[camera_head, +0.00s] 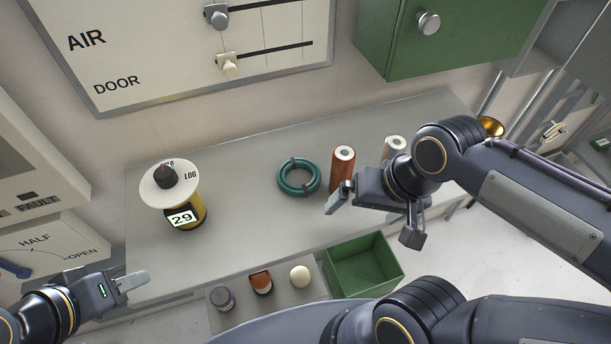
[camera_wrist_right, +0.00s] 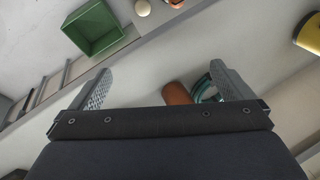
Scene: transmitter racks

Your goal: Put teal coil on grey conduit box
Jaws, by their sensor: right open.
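The teal coil (camera_head: 299,177) lies flat on the grey bench top, left of a copper-brown cylinder. In the right wrist view the coil (camera_wrist_right: 204,86) shows partly, behind one finger. A grey box (camera_head: 548,38) with pipes below it, at the upper right, may be the grey conduit box; it is cut off by the frame. My right gripper (camera_head: 376,214) is open and empty, right of the coil and apart from it. My left gripper (camera_head: 128,281) is at the lower left, away from the coil; its finger gap is unclear.
Copper-brown cylinder (camera_head: 342,168) stands between coil and right gripper; a paler cylinder (camera_head: 395,146) is behind it. A yellow drum (camera_head: 187,214) with a dial stands at left. A green bin (camera_head: 363,265) and small knobs sit at the front. The bench (camera_head: 250,235) is clear in front of the coil.

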